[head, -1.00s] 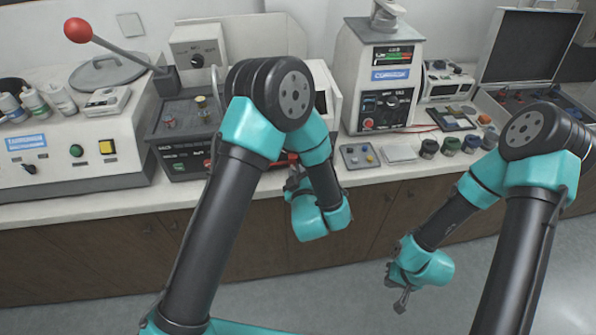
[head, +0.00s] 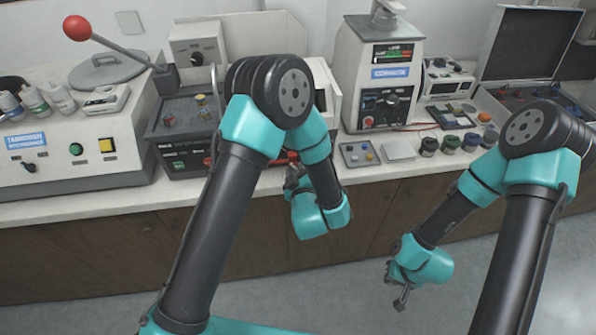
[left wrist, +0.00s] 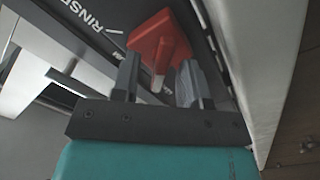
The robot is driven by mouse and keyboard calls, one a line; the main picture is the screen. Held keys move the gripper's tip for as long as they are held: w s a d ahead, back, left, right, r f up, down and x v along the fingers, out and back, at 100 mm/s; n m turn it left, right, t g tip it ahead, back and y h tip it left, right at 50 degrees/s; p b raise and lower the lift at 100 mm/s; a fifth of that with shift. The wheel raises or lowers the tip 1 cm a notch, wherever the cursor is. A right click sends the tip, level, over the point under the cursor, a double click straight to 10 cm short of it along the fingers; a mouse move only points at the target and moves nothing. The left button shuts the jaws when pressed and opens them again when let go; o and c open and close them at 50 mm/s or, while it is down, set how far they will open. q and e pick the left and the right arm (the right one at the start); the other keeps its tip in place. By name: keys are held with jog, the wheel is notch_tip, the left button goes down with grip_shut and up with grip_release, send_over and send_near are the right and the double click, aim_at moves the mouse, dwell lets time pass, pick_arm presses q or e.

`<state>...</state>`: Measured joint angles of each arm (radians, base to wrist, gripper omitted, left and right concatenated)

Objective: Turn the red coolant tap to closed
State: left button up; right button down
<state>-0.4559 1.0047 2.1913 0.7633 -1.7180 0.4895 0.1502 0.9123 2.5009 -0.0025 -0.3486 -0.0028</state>
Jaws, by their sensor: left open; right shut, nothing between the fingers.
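The red coolant tap (left wrist: 158,38) shows in the left wrist view as a block-like red handle at the top middle, with a narrower red part reaching down between the fingers. My left gripper (left wrist: 160,75) is open, one finger on each side of that narrower part; I cannot tell whether either finger touches it. In the head view a bit of red (head: 291,156) shows beside my left gripper (head: 292,180), and my own arm hides most of this spot. My right gripper (head: 402,297) is shut and empty, low in front of the cabinets.
A dark panel lettered "RINSE" (left wrist: 82,22) lies beside the tap, with a pale bar-like part at the left. A pale wall-like surface (left wrist: 268,60) stands close on the right. The bench carries a press with a red-knobbed lever (head: 77,28) and a white machine (head: 375,85).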

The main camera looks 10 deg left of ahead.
pick_arm(q)
jog(key=v, duration=1.7)
jog(key=shift+s, duration=0.15)
jog(key=w+a+f+m+g+h, duration=0.25)
jog(key=a+f+g, duration=0.2)
jog(key=f, duration=0.25)
jog(key=w+a+f+m+g+h, duration=0.25)
jog(key=a+f+g, duration=0.2)
jog(key=f, duration=0.35)
jog(key=s+a+f+m+g+h, duration=0.4)
jog(key=s+a+f+m+g, duration=0.1)
jog(key=s+a, duration=0.4)
jog(key=shift+f+m+g, duration=0.4)
jog(key=shift+f+g, duration=0.25)
jog(key=shift+g, duration=0.55)
jog(key=shift+a, duration=0.15)
